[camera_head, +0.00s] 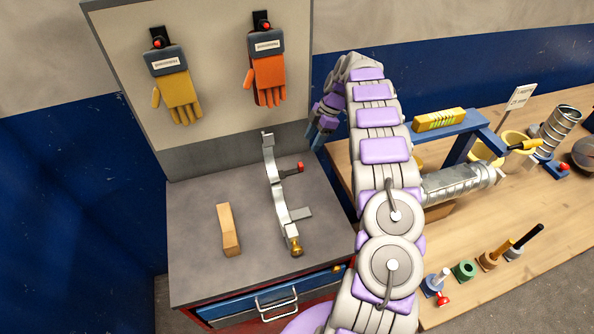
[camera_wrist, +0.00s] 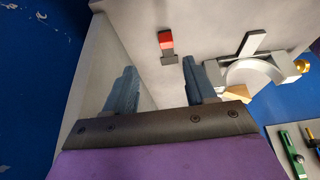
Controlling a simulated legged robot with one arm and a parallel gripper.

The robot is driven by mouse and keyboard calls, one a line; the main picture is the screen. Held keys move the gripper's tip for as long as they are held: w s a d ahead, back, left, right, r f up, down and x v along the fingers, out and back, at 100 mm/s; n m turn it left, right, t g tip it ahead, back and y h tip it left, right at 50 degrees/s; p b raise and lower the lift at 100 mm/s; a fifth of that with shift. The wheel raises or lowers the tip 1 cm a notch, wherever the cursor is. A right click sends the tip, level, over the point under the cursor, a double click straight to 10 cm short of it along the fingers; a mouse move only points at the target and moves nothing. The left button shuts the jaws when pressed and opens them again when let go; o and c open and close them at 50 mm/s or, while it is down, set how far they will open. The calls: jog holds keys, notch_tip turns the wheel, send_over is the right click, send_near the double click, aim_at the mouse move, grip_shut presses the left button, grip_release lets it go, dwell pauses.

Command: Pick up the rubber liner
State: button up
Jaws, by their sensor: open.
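No thing stands out clearly as the rubber liner; I cannot tell which piece it is. On the grey cabinet top (camera_head: 190,270) lies a tan block (camera_head: 229,230), left of an open silver clamp (camera_head: 278,195) with a red-tipped handle and brass knob. A red-and-dark piece (camera_wrist: 167,47) shows beyond the fingertips.
A panel behind the cabinet holds a yellow glove (camera_head: 177,98) and an orange glove (camera_head: 268,79). A blue drawer (camera_head: 270,294) is in the cabinet front. The wooden bench (camera_head: 530,225) at right bears a metal duct (camera_head: 460,182), a blue stand and several small tools.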

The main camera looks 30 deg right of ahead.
aim_at(299, 165)
jog(key=a+f, duration=0.3)
jog(key=a, duration=0.1)
jog(key=shift+w+f, duration=0.15)
jog(key=shift+f, duration=0.25)
jog(key=shift+a+f, duration=0.15)
jog(key=shift+f, duration=0.2)
jog(key=shift+d+f+b, duration=0.3)
jog(key=shift+d+f, duration=0.1)
jog(key=shift+d, duration=0.05)
jog(key=f+b, duration=0.1)
jog(key=f, duration=0.2)
jog(key=shift+s+f, duration=0.1)
jog(key=shift+s, duration=0.1)
jog(key=shift+w+a+f, duration=0.2)
jog(key=shift+a+f, duration=0.45)
jog(key=shift+a, duration=0.65)
jog(key=shift+d+f, duration=0.1)
jog(key=shift+d, duration=0.75)
jog(key=c, duration=0.7)
jog(key=shift+a, duration=0.35)
jog(key=shift+c, duration=1.2)
jog(key=shift+a, duration=0.3)
grip_shut()
